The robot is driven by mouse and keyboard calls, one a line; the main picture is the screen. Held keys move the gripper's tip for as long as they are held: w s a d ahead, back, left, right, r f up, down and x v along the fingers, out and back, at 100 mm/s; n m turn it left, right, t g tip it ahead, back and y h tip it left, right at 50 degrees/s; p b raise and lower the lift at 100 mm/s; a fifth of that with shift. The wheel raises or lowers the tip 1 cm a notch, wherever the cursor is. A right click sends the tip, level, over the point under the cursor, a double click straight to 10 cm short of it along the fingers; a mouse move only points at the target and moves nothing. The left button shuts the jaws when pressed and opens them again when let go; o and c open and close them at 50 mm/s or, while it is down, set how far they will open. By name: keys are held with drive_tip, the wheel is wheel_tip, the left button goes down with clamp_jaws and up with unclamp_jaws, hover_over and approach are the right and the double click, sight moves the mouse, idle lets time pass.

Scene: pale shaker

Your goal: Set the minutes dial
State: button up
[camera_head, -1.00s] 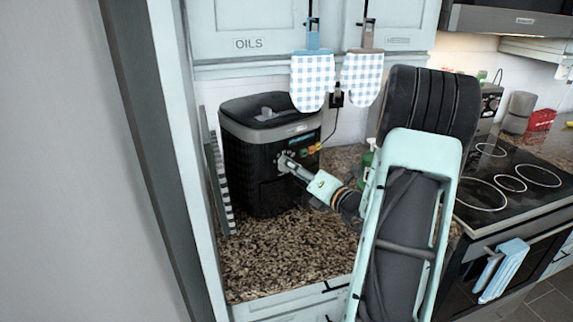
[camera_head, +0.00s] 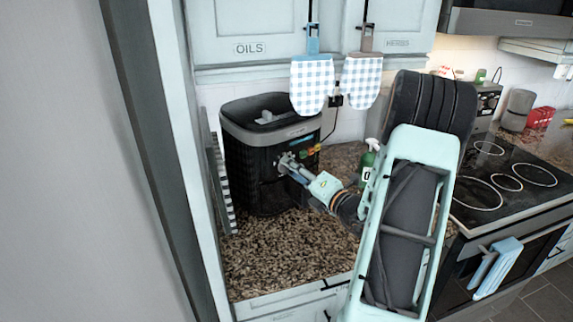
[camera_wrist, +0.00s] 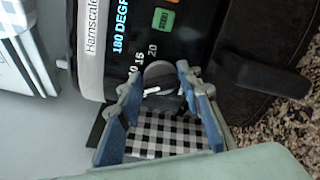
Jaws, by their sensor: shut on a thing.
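The black appliance (camera_head: 262,190) with a grey band stands on the counter against the back wall. In the wrist view, its front panel (camera_wrist: 112,62) shows blue text beginning "180 DEGR" and a green button (camera_wrist: 163,20). The minutes dial (camera_wrist: 159,70) is round and grey, with 15 and 20 printed beside it. My gripper (camera_head: 284,163) is at the dial, and its two blue-grey fingers sit on either side of it in the wrist view (camera_wrist: 158,82). It is shut on the dial. The fingers partly hide the dial, and I cannot read its setting.
Two checked oven mitts (camera_head: 311,86) hang from the cabinets above. A green spray bottle (camera_head: 367,163) stands behind my arm. The stovetop (camera_head: 512,180) is at the right. Speckled counter (camera_head: 285,262) is bare in front of the appliance.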

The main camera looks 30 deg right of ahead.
drive_tip(key=shift+m, duration=0.3)
drive_tip(key=shift+m+p, duration=1.4)
drive_tip(key=shift+p, duration=0.7)
drive_tip(key=shift+f+m, duration=0.15)
drive_tip(key=shift+m, duration=0.15)
drive_tip(key=shift+m+p, duration=0.4)
drive_tip(key=shift+p, duration=0.4)
drive_tip(key=shift+m+p, duration=0.7)
drive_tip(key=shift+p, duration=0.15)
drive_tip(key=shift+f+m+p, duration=0.1)
drive_tip(key=shift+m+p, duration=0.2)
drive_tip(key=shift+m, duration=0.3)
